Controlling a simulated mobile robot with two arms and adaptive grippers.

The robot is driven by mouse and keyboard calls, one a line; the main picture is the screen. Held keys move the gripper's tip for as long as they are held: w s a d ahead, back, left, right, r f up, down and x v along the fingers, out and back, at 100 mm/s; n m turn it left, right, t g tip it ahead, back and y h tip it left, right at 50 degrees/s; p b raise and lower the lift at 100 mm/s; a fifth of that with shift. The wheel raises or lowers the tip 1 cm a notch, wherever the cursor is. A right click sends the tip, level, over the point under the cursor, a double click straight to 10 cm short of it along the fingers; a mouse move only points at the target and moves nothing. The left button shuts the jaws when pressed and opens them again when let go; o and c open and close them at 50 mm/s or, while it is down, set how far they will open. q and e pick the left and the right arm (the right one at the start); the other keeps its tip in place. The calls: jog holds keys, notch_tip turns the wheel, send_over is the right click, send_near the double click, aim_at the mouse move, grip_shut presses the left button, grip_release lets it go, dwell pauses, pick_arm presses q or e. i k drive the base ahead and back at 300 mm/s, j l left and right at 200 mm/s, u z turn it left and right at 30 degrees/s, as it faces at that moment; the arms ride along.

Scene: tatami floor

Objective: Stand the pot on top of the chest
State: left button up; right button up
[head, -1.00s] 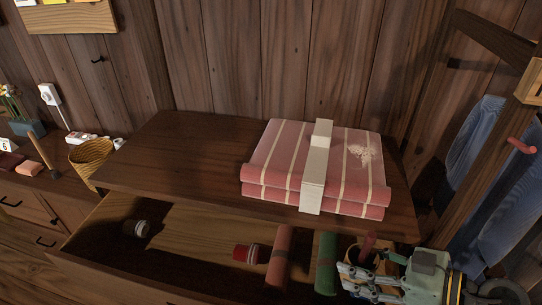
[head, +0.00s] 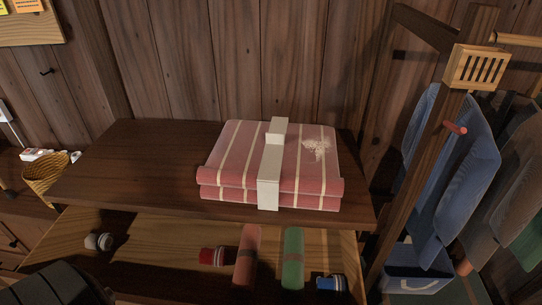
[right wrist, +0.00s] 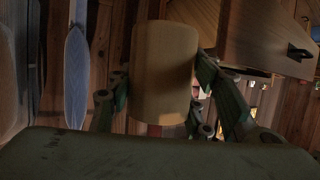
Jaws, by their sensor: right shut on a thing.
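The chest (head: 110,165) has a dark wooden top, and its drawer (head: 165,245) below stands open. A tan, smooth cylinder, which I take to be the pot (right wrist: 165,60), shows in the right wrist view. My right gripper (right wrist: 168,103) is shut on it, with a finger on each side. The pot's opening is not clear in this view. Neither the pot nor my right gripper is in the head view now.
A folded pink striped bundle (head: 235,160) with a white band lies on the chest top; the top's left part is clear. Right of the chest stands a rack with blue clothing (head: 440,165).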

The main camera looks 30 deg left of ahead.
aim_at(161, 171)
jog(key=j+z, duration=0.1)
jog(key=z, duration=0.2)
jog(key=j+z, duration=0.1)
jog(key=z, duration=0.2)
jog(key=k+j, duration=0.2)
jog(key=j, duration=0.2)
jog(key=k+j, duration=0.25)
jog(key=j, duration=0.15)
jog(key=k+j, duration=0.2)
jog(key=j, duration=0.2)
jog(key=k+j, duration=0.25)
jog(key=j, duration=0.15)
jog(key=k+j, duration=0.2)
jog(key=j, duration=0.2)
jog(key=k+j, duration=0.2)
jog(key=j, duration=0.2)
jog(key=k+j, duration=0.25)
jog(key=j, duration=0.15)
